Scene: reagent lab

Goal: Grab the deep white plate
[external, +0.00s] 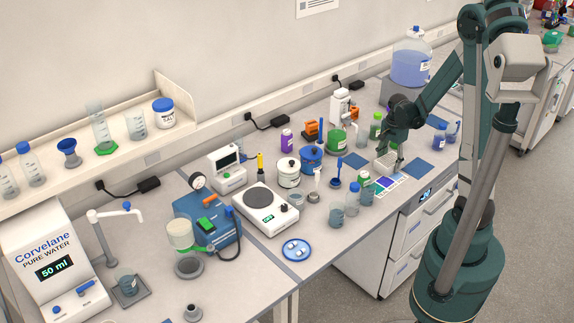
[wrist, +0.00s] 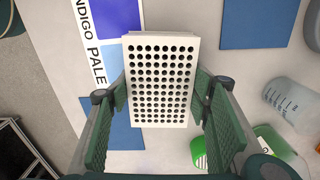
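The deep white plate (wrist: 163,35), a rectangular block with a grid of dark round holes, fills the middle of the wrist view. In the external view the plate (external: 382,165) is small, at bench level, partly hidden by my gripper. My gripper (wrist: 162,88) has its two green finger pads on either side of the plate, one along its left edge and one along its right. The pads are very close to the plate's sides; whether they press on it I cannot tell. In the external view my gripper (external: 393,152) points down at the plate.
A printed colour card (external: 388,183) lies beside the plate, with blue mats (external: 418,168) close by. A green-lidded jar (external: 336,141), small bottles and a beaker (external: 337,216) stand around. A large blue jug (external: 410,68) is behind. The bench front edge is near.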

